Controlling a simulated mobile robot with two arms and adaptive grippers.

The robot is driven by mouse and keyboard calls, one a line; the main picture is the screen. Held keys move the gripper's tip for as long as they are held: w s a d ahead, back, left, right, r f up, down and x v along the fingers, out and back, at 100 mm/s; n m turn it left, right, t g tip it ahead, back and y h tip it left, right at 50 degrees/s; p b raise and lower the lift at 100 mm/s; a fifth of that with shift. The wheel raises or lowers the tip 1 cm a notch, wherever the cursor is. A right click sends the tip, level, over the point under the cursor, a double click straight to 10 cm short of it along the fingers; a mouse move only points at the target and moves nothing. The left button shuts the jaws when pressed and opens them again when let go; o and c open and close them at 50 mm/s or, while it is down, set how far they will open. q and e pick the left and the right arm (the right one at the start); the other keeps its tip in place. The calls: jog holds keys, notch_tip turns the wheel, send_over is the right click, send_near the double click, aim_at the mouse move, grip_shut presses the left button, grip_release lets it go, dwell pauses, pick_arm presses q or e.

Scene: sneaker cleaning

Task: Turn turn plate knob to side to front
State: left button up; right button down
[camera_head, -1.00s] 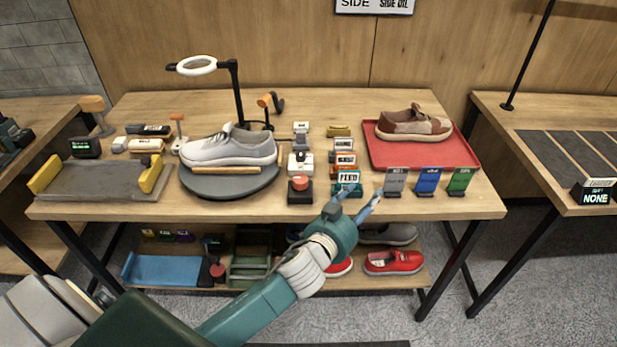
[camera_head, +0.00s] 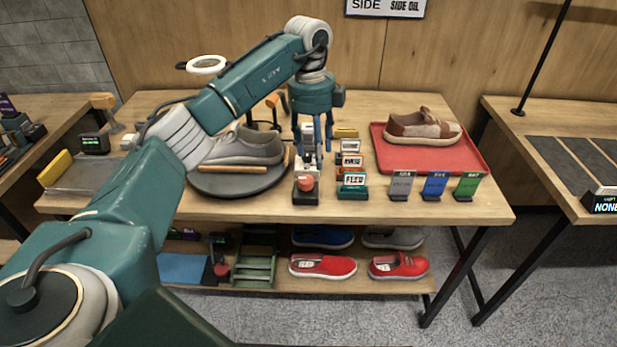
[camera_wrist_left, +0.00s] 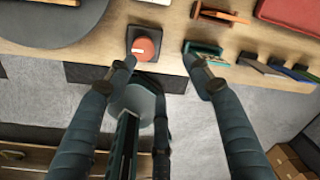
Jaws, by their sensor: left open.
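The round dark turn plate (camera_head: 235,187) carries a grey sneaker (camera_head: 245,148), seen side-on and partly hidden by my left arm. A red round knob (camera_head: 305,184) on a black square base stands right of the plate near the table's front edge. It also shows in the left wrist view (camera_wrist_left: 143,46). Any pointer or marking on it is too small to read. My left gripper (camera_head: 312,147) points down, open and empty, above and behind the knob by a small white device (camera_head: 308,160). In the left wrist view its spread fingers (camera_wrist_left: 160,62) appear near the knob, apart from it.
Small labelled stands (camera_head: 352,185) and grey, blue and green cards (camera_head: 435,186) stand to the right. A red tray (camera_head: 470,155) holds a brown shoe (camera_head: 422,127). A lamp ring (camera_head: 206,65) rises behind the plate. More shoes lie on the lower shelf.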

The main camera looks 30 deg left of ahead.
aim_at(306, 179)
pick_arm(q)
jog(key=shift+n+y, duration=0.3)
jog(key=f, duration=0.3)
jog(key=a+f+p, duration=0.1)
jog(key=f, duration=0.2)
jog(key=s+a+f+p, duration=0.1)
jog(key=f, duration=0.2)
jog(key=shift+a+f, duration=0.1)
jog(key=shift+f, duration=0.25)
jog(key=c, duration=1.1)
